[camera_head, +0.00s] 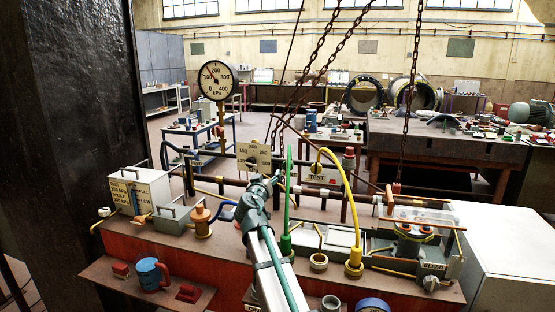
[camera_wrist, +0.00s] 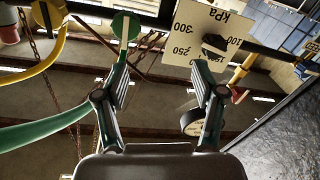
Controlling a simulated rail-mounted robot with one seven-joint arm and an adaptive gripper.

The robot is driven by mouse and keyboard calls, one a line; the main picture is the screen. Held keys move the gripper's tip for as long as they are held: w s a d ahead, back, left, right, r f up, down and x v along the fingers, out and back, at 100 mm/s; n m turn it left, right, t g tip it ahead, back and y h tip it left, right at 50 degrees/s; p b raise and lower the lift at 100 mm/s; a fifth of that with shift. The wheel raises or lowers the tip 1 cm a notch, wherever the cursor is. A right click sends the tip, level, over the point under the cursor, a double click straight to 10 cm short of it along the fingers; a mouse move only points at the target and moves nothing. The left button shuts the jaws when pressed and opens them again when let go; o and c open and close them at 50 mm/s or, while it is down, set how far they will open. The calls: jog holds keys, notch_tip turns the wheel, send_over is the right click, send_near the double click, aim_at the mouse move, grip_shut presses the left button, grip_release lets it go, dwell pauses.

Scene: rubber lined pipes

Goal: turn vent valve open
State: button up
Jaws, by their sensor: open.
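My gripper (camera_head: 268,180) is raised over the bench in the head view. In the wrist view my gripper (camera_wrist: 162,78) is open, with nothing between its fingers. A cream dial plate (camera_wrist: 190,36) marked in kPa is beyond the right finger, with a black knob (camera_wrist: 215,46) on its face. The plate (camera_head: 253,157) also shows in the head view, just behind my gripper. A green disc on a stem (camera_wrist: 126,26) is beyond the left finger. I see no readable vent label, so I cannot tell which part is the vent valve.
A round pressure gauge (camera_head: 215,80) stands at the left. A yellow hose (camera_head: 351,205) and a green hose (camera_head: 288,200) rise at the right of my arm. Chains (camera_head: 322,50) hang near my gripper. A white box (camera_head: 138,190) stands on the bench's left.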

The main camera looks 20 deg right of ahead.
aim_at(287, 167)
jog(key=shift+m+g+h, duration=0.5)
jog(key=shift+m, duration=0.1)
jog(key=w+d+p, duration=0.1)
jog(key=w+d, duration=0.1)
jog(key=d, duration=0.1)
jog(key=w+d+p, duration=0.1)
jog(key=w+d, duration=0.1)
jog(key=d, duration=0.2)
jog(key=w+d+p, duration=0.1)
jog(key=w+d, duration=0.1)
jog(key=d, duration=0.1)
jog(key=shift+w+d+r+p, duration=0.1)
jog(key=shift+w+d+p, duration=0.25)
jog(key=shift+w+d, duration=0.05)
jog(key=c, duration=1.1)
jog(key=shift+c, duration=0.2)
